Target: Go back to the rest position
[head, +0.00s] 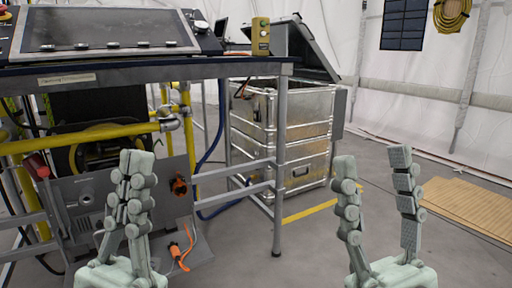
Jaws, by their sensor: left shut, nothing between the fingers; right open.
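My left gripper (129,163) is at the lower left, upright, with its fingertips together and nothing between them. It stands in front of a grey panel under the table, apart from it as far as I can tell. My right gripper (373,160) is at the lower right, upright, with its fingers spread wide and empty. Open floor and part of the metal crate show behind it. Neither gripper holds anything.
A table (200,69) with a tilted console (105,32) stands at the left. Below are yellow pipes (85,138) and a grey panel (85,198) with orange connectors. A metal crate (308,135) with its lid raised stands behind. Wooden boards (470,205) lie at the right.

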